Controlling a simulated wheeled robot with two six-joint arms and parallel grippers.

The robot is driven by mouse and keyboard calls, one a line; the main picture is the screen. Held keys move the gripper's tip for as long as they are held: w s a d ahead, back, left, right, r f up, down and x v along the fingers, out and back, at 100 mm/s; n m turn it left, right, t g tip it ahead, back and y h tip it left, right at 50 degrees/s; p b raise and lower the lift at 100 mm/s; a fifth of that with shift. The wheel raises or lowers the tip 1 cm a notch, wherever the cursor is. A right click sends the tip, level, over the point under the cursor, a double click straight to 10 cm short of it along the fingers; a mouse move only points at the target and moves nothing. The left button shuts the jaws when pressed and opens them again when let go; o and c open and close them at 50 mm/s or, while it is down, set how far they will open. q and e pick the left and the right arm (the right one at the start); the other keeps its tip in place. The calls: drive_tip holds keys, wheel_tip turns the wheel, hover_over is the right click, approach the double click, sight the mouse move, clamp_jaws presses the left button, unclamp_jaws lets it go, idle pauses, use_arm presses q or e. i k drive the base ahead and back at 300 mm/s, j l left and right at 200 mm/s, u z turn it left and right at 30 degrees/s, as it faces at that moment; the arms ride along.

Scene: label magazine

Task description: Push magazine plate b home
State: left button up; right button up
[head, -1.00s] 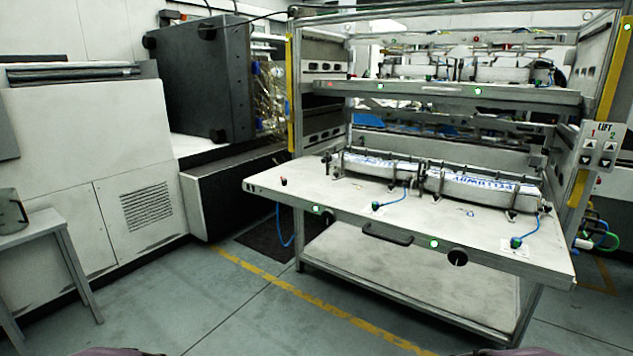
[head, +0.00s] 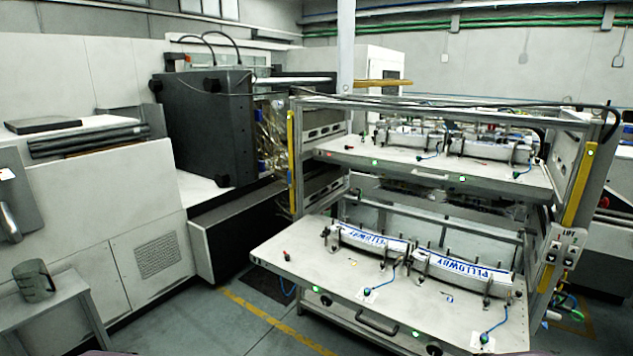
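The magazine rack (head: 447,103) has two plates in view. The lower plate (head: 300,262) sticks far out of the rack towards me. It has a dark handle (head: 377,323) on its front edge, green lights, and two label stacks (head: 462,272) marked PELLOWBY. The upper plate (head: 400,168) sits higher, near the rack's front posts, with label holders on it. I cannot read which plate is b. Neither of my grippers is in view.
A grey side table (head: 45,305) with a grey mug (head: 33,280) stands at the left. A dark machine box (head: 205,125) is left of the rack. A LIFT control panel (head: 562,248) is on the right post. The floor (head: 225,325) in front at left is clear.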

sight(453, 316)
drive_tip(key=i+l+z, duration=0.25)
drive_tip(key=i, duration=0.2)
drive_tip(key=i+l+z, duration=0.3)
drive_tip(key=i, duration=0.2)
